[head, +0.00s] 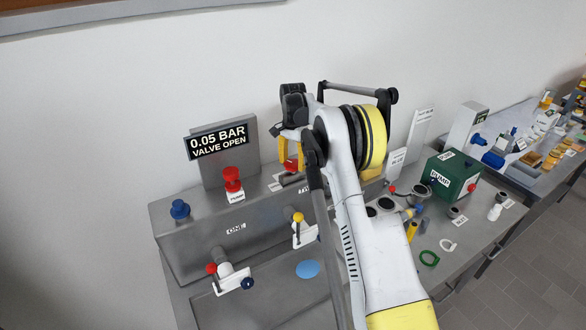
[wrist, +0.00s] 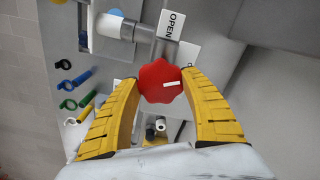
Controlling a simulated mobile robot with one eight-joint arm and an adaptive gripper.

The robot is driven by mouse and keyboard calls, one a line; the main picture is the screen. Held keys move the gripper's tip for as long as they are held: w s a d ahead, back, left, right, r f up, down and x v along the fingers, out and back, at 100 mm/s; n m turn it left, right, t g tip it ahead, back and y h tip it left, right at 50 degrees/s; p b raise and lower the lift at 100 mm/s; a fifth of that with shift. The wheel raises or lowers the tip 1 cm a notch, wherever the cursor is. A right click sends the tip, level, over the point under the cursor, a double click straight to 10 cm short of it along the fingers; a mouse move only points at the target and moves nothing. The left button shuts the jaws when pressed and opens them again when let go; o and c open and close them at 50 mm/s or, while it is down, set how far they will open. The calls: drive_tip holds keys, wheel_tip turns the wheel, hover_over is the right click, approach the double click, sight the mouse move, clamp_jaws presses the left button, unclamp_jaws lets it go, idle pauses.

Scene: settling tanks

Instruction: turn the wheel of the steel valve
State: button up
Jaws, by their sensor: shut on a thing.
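In the wrist view a red lobed wheel (wrist: 158,84) with a white mark sits between the two yellow fingers of my gripper (wrist: 161,80). The fingertips are against its sides, and the gripper is shut on it. A steel pipe (wrist: 122,27) and a white label reading OPEN (wrist: 171,26) lie just beyond the wheel. In the head view my gripper (head: 289,153) is over the back of the steel bench, with a bit of the red wheel (head: 291,165) showing at its fingers. My arm hides most of the valve there.
A display (head: 218,142) reads 0.05 BAR, VALVE OPEN. A red knob labelled PUMP (head: 232,178) and a blue knob (head: 180,208) stand to the left. Red- and yellow-handled fittings are on the front of the bench.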

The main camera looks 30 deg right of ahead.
sight(293, 163)
drive_tip(key=n+b, duration=0.3)
drive_tip(key=n, duration=0.3)
drive_tip(key=shift+f, duration=0.1)
drive_tip(key=n+b, duration=0.1)
drive_tip(key=n, duration=0.5)
drive_tip(key=shift+n+b, duration=0.4)
drive_tip(key=o, duration=1.2)
drive_tip(key=shift+c, duration=0.2)
drive_tip(key=shift+r, duration=0.2)
wheel_tip(293, 163, up, 12)
drive_tip(key=shift+f, duration=0.1)
